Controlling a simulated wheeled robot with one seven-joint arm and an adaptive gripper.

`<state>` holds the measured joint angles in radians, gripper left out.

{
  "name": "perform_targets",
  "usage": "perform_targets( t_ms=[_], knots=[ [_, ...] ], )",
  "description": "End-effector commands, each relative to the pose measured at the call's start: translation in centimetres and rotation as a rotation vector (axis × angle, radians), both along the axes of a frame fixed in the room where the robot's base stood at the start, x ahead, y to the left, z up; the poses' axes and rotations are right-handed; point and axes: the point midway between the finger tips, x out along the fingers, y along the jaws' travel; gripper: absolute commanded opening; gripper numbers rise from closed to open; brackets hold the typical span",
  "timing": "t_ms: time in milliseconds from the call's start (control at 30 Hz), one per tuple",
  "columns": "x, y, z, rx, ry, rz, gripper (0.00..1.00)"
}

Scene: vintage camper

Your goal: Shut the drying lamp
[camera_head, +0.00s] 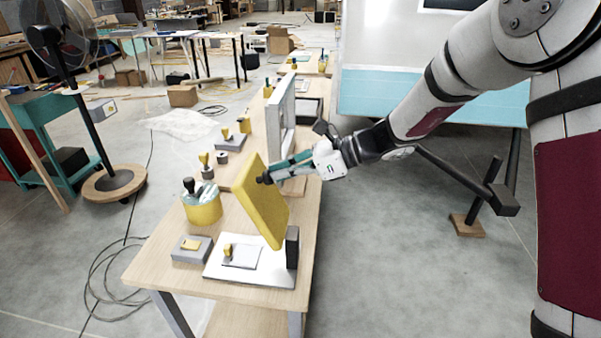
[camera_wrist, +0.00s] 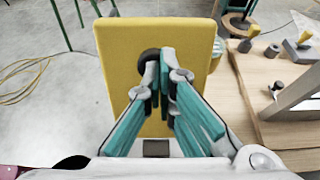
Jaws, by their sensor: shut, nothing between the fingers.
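The drying lamp has a yellow slab-like lid (camera_head: 260,210) standing steeply tilted over a white base plate (camera_head: 277,281), with a dark hinge block (camera_head: 292,247) at the base's right edge. A small grey block with a yellow piece (camera_head: 240,254) lies on the base. My gripper (camera_head: 266,179) is shut and empty at the right-hand face of the lid, near its upper part. In the wrist view the lid (camera_wrist: 120,60) fills the middle, behind the closed fingertips (camera_wrist: 163,68). Whether the tips touch it I cannot tell.
A grey upright frame (camera_head: 283,115) stands behind the lamp. A fan (camera_head: 62,48) stands left.

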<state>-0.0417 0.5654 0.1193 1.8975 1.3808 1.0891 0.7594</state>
Motion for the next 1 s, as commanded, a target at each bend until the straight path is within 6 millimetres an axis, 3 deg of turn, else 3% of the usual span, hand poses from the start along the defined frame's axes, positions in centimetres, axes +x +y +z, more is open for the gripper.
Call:
perform_targets(
  t_ms=[467, 800, 1000],
  knots=[
    [0.1, 7.9, -2.1, -0.455, 0.007, 0.009, 0.00],
    [0.4, 12.3, -5.8, -0.776, 0.018, 0.008, 0.00],
    [0.5, 13.9, -8.2, -0.943, 0.026, 0.005, 0.00]
  ],
)
